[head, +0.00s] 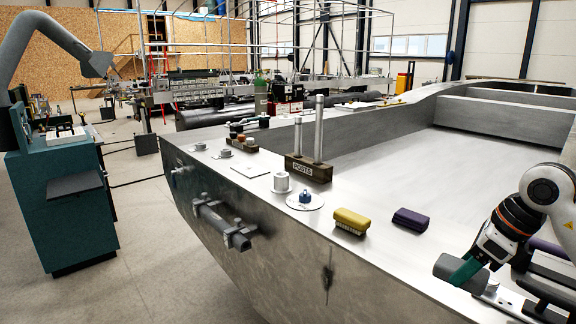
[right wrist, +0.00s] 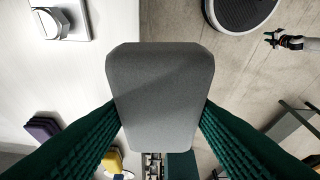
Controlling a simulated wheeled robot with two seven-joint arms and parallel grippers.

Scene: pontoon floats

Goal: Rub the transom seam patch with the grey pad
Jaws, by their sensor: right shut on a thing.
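The grey pad (head: 447,267) is held by my right gripper (head: 468,271) at the right of the head view, over the bare metal hull. In the right wrist view the pad (right wrist: 160,85) sits squarely between the two green fingers, which press on its sides. A dark vertical mark, which looks like the transom seam patch (head: 327,277), is on the hull's near upright face. The pad is apart from it, up and to the right.
Two upright posts stand in a block labelled POSTS (head: 308,168). A white disc with a blue knob (head: 305,200) is near the edge. A teal cabinet (head: 60,205) stands left.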

